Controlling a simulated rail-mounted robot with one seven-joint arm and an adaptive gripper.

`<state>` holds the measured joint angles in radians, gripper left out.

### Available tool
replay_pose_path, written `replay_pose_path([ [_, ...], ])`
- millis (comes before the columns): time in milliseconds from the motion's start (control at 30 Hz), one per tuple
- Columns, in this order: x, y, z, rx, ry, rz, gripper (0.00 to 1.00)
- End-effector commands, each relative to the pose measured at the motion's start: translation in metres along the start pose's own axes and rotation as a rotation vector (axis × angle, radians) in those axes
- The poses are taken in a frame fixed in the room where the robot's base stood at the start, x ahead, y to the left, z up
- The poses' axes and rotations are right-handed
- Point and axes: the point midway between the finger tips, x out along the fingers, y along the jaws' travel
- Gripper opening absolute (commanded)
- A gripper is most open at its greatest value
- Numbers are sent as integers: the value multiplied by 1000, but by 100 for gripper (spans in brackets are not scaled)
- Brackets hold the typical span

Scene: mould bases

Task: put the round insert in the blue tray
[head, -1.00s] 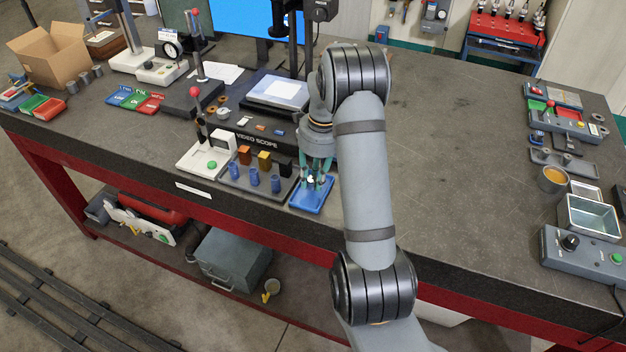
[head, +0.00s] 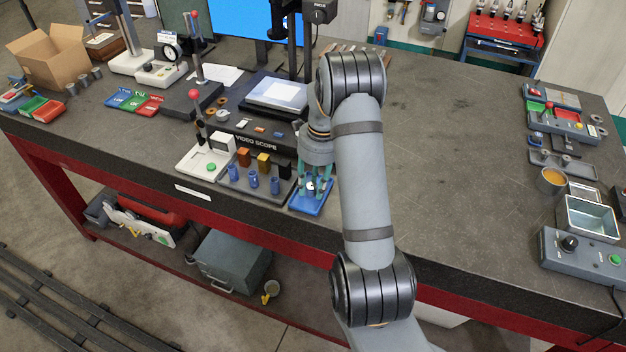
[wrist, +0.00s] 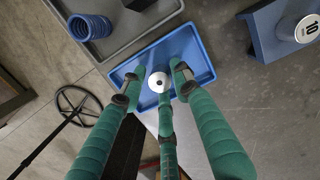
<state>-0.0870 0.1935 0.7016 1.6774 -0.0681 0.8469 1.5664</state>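The blue tray (head: 309,208) lies at the front edge of the bench, and it also shows in the wrist view (wrist: 199,50). The round insert (wrist: 159,82) is a small pale disc with a dark centre hole, seen from above within the tray's outline. My gripper (wrist: 158,78) points down over the tray with its three green fingers spread around the insert. Gaps show between the insert and the side fingers; the lower finger partly overlaps its edge in the picture. In the head view my gripper (head: 314,186) stands over the tray, and its fingers partly hide the insert.
Left of the tray is a grey holder (head: 238,187) with several blue cylinders and coloured blocks. A white-based press (head: 196,164) stands farther left. The video scope (head: 276,95) stands behind. In the wrist view, a blue block with a disc marked 10 (wrist: 306,28) lies right of the tray.

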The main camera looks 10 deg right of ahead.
Motion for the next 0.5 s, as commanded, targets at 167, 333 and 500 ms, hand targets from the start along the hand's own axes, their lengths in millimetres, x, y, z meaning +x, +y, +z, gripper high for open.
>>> replay_pose_path([
  [167, -18, -2, 1, 0, -2, -5, 31],
  [333, -55, -2, 1, 0, -3, -7, 31],
  [500, -91, -1, 0, 0, -2, -5, 31],
])
